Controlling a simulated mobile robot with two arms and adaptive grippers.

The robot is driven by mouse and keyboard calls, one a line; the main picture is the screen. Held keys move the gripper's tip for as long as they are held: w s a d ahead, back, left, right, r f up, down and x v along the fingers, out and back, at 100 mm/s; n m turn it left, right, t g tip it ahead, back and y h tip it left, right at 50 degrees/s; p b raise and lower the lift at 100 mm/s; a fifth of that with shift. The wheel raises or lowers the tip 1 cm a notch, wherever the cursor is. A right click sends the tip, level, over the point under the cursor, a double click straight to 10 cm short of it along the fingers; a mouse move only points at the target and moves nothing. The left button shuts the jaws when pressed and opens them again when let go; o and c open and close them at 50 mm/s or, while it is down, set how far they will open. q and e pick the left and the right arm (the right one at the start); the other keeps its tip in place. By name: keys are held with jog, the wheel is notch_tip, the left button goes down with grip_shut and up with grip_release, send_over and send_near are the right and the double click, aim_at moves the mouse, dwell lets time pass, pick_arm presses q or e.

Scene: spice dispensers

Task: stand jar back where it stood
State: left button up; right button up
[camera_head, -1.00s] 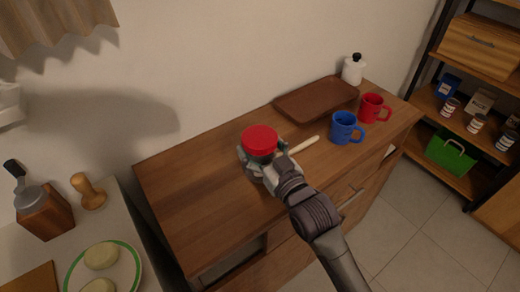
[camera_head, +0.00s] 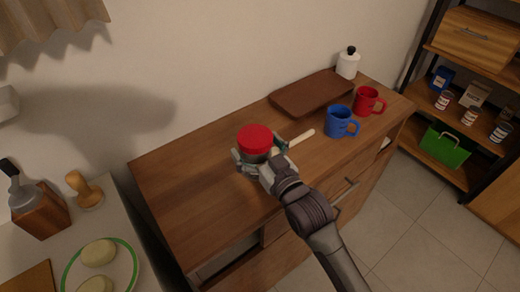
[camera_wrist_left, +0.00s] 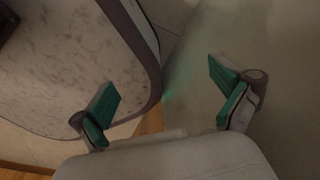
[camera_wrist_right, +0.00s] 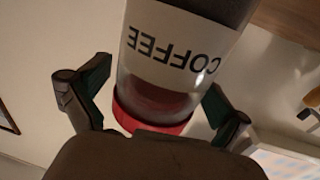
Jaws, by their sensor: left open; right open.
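The jar has a red lid (camera_head: 255,139) and stands upright at the dresser top in the head view; its base is hidden by my right gripper. In the right wrist view the clear jar (camera_wrist_right: 165,55) carries a white COFFEE label and dark contents, and appears upside down. My right gripper (camera_head: 259,160) is open around the jar, one finger on each side. Whether the fingers touch the glass I cannot tell. My left gripper (camera_wrist_left: 165,95) is open and empty in the left wrist view; it is outside the head view.
On the dresser (camera_head: 190,200) are a pale-handled utensil (camera_head: 301,138), a blue mug (camera_head: 340,122), a red mug (camera_head: 368,101), a brown tray (camera_head: 290,100) and a white bottle (camera_head: 347,66). The dresser top left of the jar is bare. A counter with a plate (camera_head: 128,278) is at lower left.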

jog(key=b+v, duration=0.1)
jog(key=v, duration=1.1)
jog(key=shift+r, duration=0.15)
